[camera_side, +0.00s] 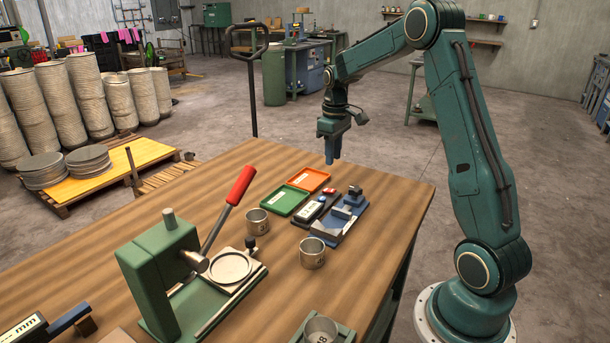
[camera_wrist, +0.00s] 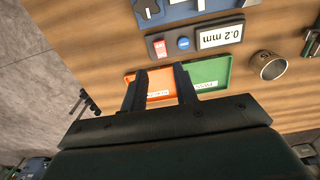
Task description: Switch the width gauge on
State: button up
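A small dark box (camera_side: 313,208) lies on the wooden table beside a blue fixture (camera_side: 341,216). I cannot tell whether the panel is lit. My gripper (camera_side: 331,160) hangs above the table, beyond the box and fixture. In the wrist view, my gripper (camera_wrist: 160,69) has its two fingers apart, with nothing between them, over the trays. It appears clear of the box.
An orange tray (camera_side: 309,179) and a green tray (camera_side: 284,200) lie beside the box. Metal cups (camera_side: 257,222) (camera_side: 312,253) stand nearby. A green press (camera_side: 160,262) with a red-handled lever (camera_side: 240,185) stands at the front. Another panel marked "mm" (camera_side: 27,329) shows at lower left.

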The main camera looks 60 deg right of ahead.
jog(key=s+a+r+t, duration=0.1)
jog(key=s+a+r, duration=0.3)
jog(key=a+r, duration=0.2)
jog(key=s+a+r+t, duration=0.1)
jog(key=s+a+r, duration=0.4)
jog(key=a, duration=0.6)
jog(key=shift+s+a+r+t+h, duration=0.3)
jog(key=shift+r+t+h, duration=0.1)
jog(key=shift+r, duration=0.85)
jog(key=s+a+f+t, duration=0.1)
jog(key=s+a, duration=0.3)
jog(key=s, duration=0.2)
jog(key=s+a+f+t, duration=0.1)
jog(key=s+a, duration=0.3)
jog(key=s, duration=0.3)
jog(key=shift+a+t+y, duration=0.35)
jog(key=shift+t+y, duration=0.05)
jog(key=shift+c, duration=0.4)
